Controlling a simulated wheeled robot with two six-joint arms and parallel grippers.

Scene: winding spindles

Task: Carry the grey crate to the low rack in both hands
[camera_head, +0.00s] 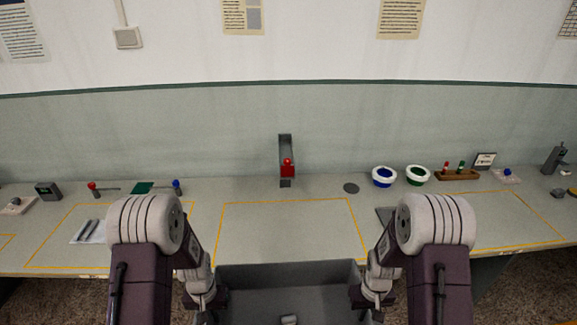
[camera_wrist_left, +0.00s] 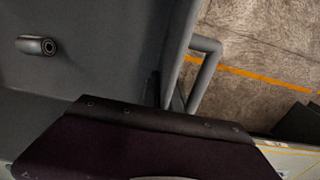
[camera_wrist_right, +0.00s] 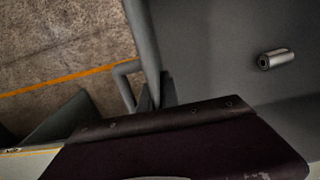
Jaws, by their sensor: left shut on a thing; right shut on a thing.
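The grey crate (camera_head: 290,272) is at the bottom middle of the head view, in front of the bench, its lower part cut off by the frame. A small grey cylinder (camera_head: 289,320) lies inside it; it also shows in the left wrist view (camera_wrist_left: 37,46) and the right wrist view (camera_wrist_right: 276,59). My left gripper (camera_head: 207,300) is shut at the crate's left side and my right gripper (camera_head: 372,298) is shut at its right side. A side handle shows in the left wrist view (camera_wrist_left: 205,72) and another in the right wrist view (camera_wrist_right: 124,84). The fingertips are largely hidden. The low rack is not identifiable.
The bench (camera_head: 290,230) runs across the head view beyond the crate, with yellow outlined areas. On it stand a red-topped device (camera_head: 287,168), a blue-and-white bowl (camera_head: 383,177) and a green-and-white bowl (camera_head: 417,175). Speckled floor (camera_wrist_right: 60,45) with a yellow line lies beside the crate.

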